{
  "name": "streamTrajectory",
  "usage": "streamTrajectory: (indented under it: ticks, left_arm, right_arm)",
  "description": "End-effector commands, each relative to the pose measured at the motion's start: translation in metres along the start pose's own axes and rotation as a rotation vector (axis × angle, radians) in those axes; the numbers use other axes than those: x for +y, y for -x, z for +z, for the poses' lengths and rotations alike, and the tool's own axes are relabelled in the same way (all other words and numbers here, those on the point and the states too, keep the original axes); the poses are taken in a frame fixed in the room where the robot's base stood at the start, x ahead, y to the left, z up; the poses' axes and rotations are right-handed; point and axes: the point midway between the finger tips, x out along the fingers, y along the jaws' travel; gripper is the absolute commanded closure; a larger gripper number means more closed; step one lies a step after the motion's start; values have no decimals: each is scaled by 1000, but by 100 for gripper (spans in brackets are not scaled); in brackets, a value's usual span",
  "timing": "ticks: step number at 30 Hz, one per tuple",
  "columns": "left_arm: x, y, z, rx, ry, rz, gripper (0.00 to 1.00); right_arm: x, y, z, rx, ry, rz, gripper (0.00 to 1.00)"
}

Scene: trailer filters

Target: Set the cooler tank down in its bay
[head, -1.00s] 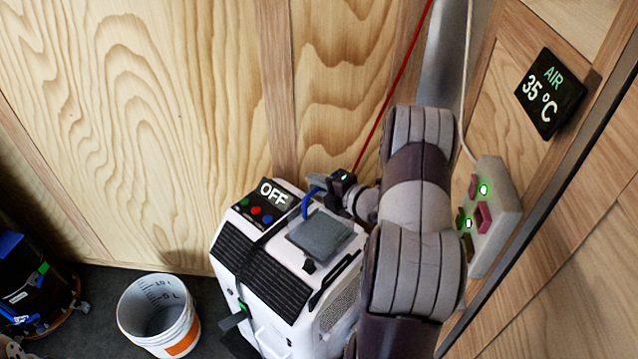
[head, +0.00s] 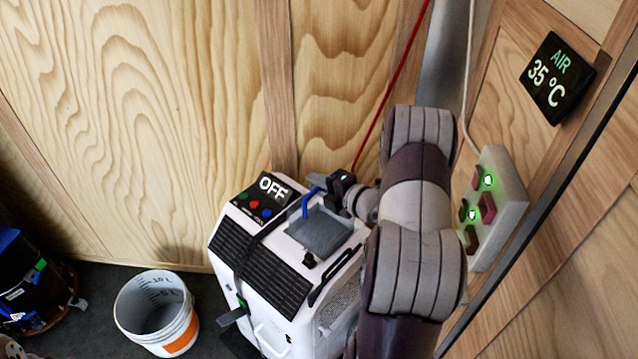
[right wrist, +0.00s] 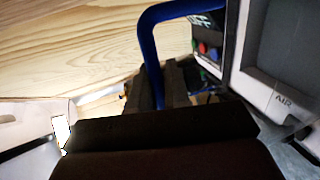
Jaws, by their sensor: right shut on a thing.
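The white cooler (head: 284,308) stands on the floor by the wood wall, with an OFF display (head: 272,187) on top. My right gripper (head: 330,186) is at the cooler's back edge, shut on a blue handle (head: 309,203), which I take to be the cooler tank's. In the right wrist view the blue handle (right wrist: 150,45) arches up from between the dark fingers (right wrist: 160,88), beside the cooler's control panel (right wrist: 207,45). My left gripper is out of view.
A white bucket (head: 157,312) stands left of the cooler. A black container (head: 30,278) with blue parts is at the far left. A wall box (head: 497,207) with green lights is close to my right arm. A red line (head: 393,80) runs down behind the gripper.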

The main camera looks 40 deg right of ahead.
Motion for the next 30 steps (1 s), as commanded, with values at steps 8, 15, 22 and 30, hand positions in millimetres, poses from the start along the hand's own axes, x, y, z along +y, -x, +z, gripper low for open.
streamTrajectory:
  ticks: [8, 15, 22, 30]
  left_arm:
    - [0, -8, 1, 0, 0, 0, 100]
    - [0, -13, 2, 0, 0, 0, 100]
    - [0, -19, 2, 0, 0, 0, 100]
    - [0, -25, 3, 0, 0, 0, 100]
  right_arm:
    - [-8, -2, 0, 0, 1, 1, 100]
    - [-13, -4, 0, 0, 1, 1, 100]
    - [-19, -6, 0, 0, 1, 1, 100]
    - [-25, -8, 0, 0, 1, 1, 100]
